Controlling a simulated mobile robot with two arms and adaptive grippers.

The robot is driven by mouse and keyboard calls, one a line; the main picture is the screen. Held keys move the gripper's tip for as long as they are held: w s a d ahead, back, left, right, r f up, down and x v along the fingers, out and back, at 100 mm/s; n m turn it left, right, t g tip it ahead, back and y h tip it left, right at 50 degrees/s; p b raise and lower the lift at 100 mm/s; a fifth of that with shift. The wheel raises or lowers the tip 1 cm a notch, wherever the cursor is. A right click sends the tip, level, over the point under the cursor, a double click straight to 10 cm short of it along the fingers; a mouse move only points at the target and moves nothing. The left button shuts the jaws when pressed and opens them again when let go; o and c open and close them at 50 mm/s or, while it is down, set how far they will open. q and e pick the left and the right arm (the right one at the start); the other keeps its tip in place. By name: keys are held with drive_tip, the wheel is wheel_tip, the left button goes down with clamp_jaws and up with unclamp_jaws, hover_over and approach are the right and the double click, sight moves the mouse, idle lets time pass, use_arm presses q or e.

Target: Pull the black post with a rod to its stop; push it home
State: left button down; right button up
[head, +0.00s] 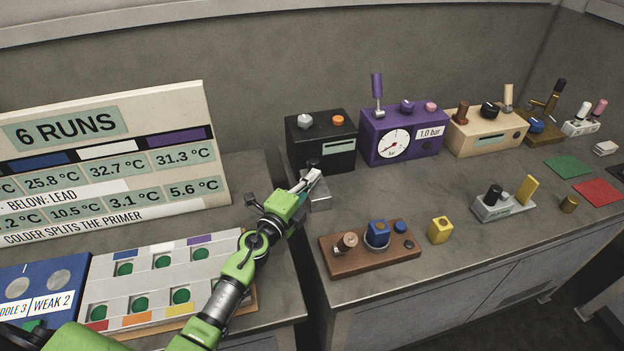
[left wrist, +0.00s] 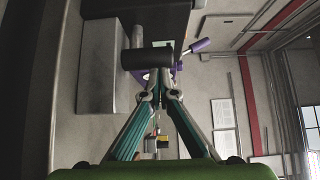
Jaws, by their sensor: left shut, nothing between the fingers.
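The black post (head: 313,163) stands at the grey block (head: 320,201), in front of the black box. In the left wrist view the black post (left wrist: 148,58) lies across the picture just beyond my fingertips, with the grey block (left wrist: 103,65) to its left. A short pale rod (left wrist: 137,36) shows beside the post. My left gripper (head: 314,176) is shut and empty, its fingertips close by the post; it also shows in the left wrist view (left wrist: 160,82). I cannot tell whether they touch. The gripper partly hides the block in the head view. My right gripper is not in view.
A black box (head: 322,146) and a purple gauge box (head: 403,137) stand behind. A brown base (head: 370,249) with knobs sits in front, with a yellow cube (head: 440,230) beside it.

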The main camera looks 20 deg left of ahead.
use_arm(q)
drive_tip(key=w+a, duration=0.2)
drive_tip(key=w, duration=0.1)
drive_tip(key=shift+b, duration=0.4)
drive_tip(key=shift+s+r, duration=0.1)
drive_tip(key=shift+r, duration=0.05)
